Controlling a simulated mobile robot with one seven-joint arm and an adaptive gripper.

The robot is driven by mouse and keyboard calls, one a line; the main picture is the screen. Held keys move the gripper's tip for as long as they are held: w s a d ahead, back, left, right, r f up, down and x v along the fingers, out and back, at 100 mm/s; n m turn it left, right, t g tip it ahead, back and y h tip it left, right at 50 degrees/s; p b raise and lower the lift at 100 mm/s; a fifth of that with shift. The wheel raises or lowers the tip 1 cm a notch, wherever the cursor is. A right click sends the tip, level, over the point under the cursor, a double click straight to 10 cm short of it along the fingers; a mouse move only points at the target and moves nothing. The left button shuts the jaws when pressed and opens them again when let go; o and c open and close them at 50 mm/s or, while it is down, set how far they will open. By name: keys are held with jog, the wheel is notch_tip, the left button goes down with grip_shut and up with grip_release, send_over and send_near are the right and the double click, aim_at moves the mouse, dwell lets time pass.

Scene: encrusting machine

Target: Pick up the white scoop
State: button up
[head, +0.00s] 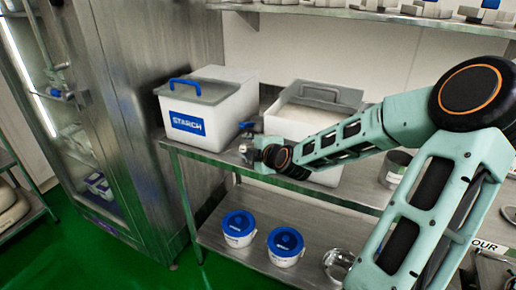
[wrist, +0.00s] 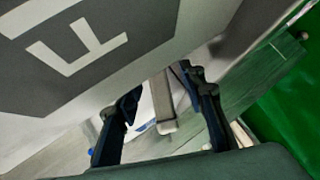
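A pale, narrow handle-like piece (wrist: 163,105), which looks like part of the white scoop, shows in the wrist view between the two fingers of my gripper (wrist: 158,82). There is a visible gap between the piece and each finger. The rest of it is hidden or too small to make out. In the head view, my gripper (head: 247,149) is at the front edge of the steel table, between the two white bins. The scoop cannot be clearly told there.
A white bin labelled STARCH (head: 212,141) with a blue-handled lid stands left. An open white bin (head: 287,115) stands right; a bin wall with a letter F (wrist: 77,42) is close to my gripper. A steel pot (head: 393,168) is further right. Blue-lidded tubs (head: 238,241) sit on the lower shelf.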

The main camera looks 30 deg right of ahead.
jog(key=shift+c, duration=0.5)
grip_shut()
jog(key=shift+r, duration=0.15)
notch_tip(320, 180, up, 28)
jog(key=p, duration=1)
jog(key=c, duration=0.6)
grip_release()
grip_shut()
